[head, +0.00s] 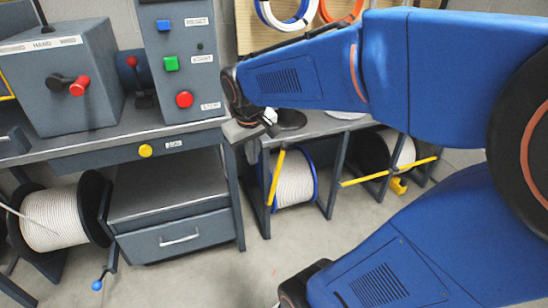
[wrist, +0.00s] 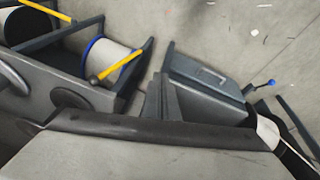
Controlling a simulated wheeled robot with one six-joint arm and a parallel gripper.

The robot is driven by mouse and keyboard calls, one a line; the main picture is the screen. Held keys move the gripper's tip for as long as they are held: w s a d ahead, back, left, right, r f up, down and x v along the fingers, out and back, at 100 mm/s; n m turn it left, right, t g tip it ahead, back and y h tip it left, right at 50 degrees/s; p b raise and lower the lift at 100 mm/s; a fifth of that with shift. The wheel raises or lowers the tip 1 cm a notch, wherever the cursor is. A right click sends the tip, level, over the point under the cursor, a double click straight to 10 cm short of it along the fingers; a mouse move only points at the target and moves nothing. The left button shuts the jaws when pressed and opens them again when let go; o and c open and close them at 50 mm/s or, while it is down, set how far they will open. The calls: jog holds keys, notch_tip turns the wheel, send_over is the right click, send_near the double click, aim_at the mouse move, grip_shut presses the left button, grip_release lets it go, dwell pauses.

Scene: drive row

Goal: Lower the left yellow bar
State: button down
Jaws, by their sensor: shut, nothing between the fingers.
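The left yellow bar (head: 276,178) stands steeply tilted in front of the white spool with the blue rim (head: 296,182), below the bench. In the wrist view the bar (wrist: 122,63) crosses in front of that spool, with a dark round knob at one end. My gripper (head: 268,119) is shut and empty, just above the bench top in the head view, higher than the bar and apart from it. My wrist partly hides it. The right yellow bar (head: 390,172) lies nearly level across the spool to its right.
A grey control box (head: 183,62) with blue, green and red buttons stands on the bench left of my gripper. A drawer unit (head: 180,235) and another spool (head: 62,218) with a blue-knobbed crank are lower left. The floor before the left bar is clear.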

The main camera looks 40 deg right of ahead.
jog(key=w+d+f+m+g+h, duration=0.1)
jog(key=w+d+f+g, duration=0.1)
jog(key=w+d+f, duration=0.4)
jog(key=w+d+f+g+h, duration=0.1)
jog(key=w+d+f, duration=0.1)
jog(key=w+d, duration=0.75)
jog(key=s+x, duration=0.1)
jog(key=x, duration=0.9)
jog(key=shift+s+d+f, duration=0.2)
jog(key=shift+d+f, duration=0.05)
jog(key=shift+d, duration=0.25)
jog(key=s+d+f, duration=0.3)
jog(key=s+d, duration=0.1)
jog(key=d, duration=0.7)
jog(key=shift+f, duration=0.25)
